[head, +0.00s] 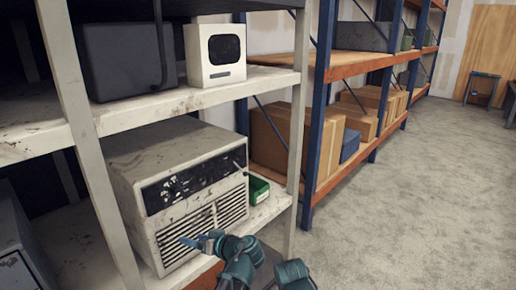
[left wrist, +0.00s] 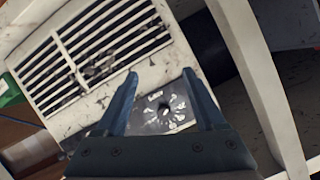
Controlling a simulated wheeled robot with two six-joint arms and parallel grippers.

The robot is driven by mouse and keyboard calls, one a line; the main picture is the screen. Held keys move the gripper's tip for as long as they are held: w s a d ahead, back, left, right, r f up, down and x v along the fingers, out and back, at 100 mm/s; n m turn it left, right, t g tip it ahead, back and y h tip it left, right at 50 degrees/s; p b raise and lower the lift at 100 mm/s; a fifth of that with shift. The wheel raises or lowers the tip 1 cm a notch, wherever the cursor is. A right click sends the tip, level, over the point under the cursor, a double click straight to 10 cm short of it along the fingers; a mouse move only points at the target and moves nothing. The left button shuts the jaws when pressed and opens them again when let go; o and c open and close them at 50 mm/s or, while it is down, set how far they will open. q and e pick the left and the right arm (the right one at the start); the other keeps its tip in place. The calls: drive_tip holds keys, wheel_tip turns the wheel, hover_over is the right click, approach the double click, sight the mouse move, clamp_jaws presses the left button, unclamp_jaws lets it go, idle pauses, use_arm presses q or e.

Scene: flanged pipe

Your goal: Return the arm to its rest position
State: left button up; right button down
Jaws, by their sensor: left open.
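My left gripper (head: 198,242) is at the bottom middle of the head view, in front of the lower part of a dirty white air-conditioner unit (head: 125,170). In the left wrist view its two blue fingers (left wrist: 162,92) are apart with nothing between them. Past the fingertips is the unit's dark control panel with a round knob (left wrist: 164,112). I cannot tell from these views whether the fingers touch the unit. My right gripper is not in view.
The unit stands on a white metal shelf (head: 80,125) with uprights close by. A green bin (head: 259,189) is beside it. A white boxy device (head: 215,55) sits above. Blue-orange racks with cardboard boxes (head: 270,140) stand behind. The grey floor (head: 420,200) at right is clear.

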use_arm(q)
drive_tip(key=s+d+f+m+g+h, duration=0.25)
drive_tip(key=s+f+h, duration=0.2)
drive_tip(key=f, duration=0.25)
drive_tip(key=s+d+f+m+g+h, duration=0.1)
drive_tip(key=s+f+m+g+h, duration=0.1)
drive_tip(key=s+f+g+h, duration=0.25)
drive_tip(key=s+d+m+h+p, duration=0.1)
drive_tip(key=s+d+m, duration=0.5)
drive_tip(key=d, duration=0.8)
drive_tip(key=shift+s+d+f+h+p, duration=0.25)
drive_tip(key=shift+s+f+h+p, duration=0.15)
drive_tip(key=shift+s, duration=0.5)
